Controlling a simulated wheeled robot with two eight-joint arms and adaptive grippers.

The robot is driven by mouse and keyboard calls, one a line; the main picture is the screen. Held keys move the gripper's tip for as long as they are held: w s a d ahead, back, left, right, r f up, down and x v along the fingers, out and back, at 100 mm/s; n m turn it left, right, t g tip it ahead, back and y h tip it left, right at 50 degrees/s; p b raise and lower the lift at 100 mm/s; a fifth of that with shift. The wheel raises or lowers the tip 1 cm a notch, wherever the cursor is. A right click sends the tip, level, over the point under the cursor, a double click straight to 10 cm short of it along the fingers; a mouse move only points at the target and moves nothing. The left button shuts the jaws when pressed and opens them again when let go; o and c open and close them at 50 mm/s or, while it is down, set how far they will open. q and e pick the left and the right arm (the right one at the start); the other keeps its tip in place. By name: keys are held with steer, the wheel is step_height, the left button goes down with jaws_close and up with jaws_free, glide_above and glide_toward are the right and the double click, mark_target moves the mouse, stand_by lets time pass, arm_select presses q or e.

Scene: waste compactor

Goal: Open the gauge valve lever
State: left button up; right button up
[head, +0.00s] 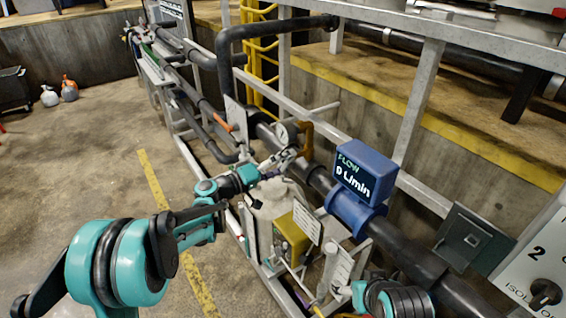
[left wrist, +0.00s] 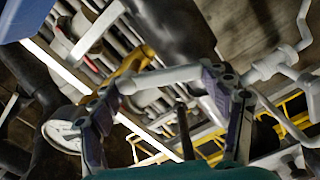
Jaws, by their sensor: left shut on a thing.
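The round pressure gauge (head: 287,133) sits on the pipework in the middle of the head view, beside a brass-coloured pipe (head: 305,128). My left gripper (head: 284,157) is just below the gauge. In the left wrist view the gauge's pale disc (left wrist: 62,136) is beside the left finger. A pale grey bar (left wrist: 162,78), seemingly the gauge valve lever, spans between the fingertips of the left gripper (left wrist: 165,84), which is shut on it. The lever is too small to make out in the head view. Only a part of my right arm shows at the bottom; its gripper is out of view.
A blue flow meter (head: 366,172) reading 0 L/min stands on the dark pipe right of the gripper. A pale tank (head: 272,203) and a yellow box (head: 291,238) are below. Grey frame rails surround the pipes. The concrete floor at left is mostly clear.

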arm_select(q)
steer(key=n, duration=0.3)
steer(key=s+n, duration=0.1)
steer(key=n, duration=0.1)
steer(key=shift+d+f+b, duration=0.35)
steer(key=shift+d+b, duration=0.05)
steer(key=shift+s+n, duration=0.1)
steer(key=shift+n, duration=0.2)
steer(key=o, duration=1.7)
steer(key=v, duration=1.2)
steer(key=shift+d, duration=0.1)
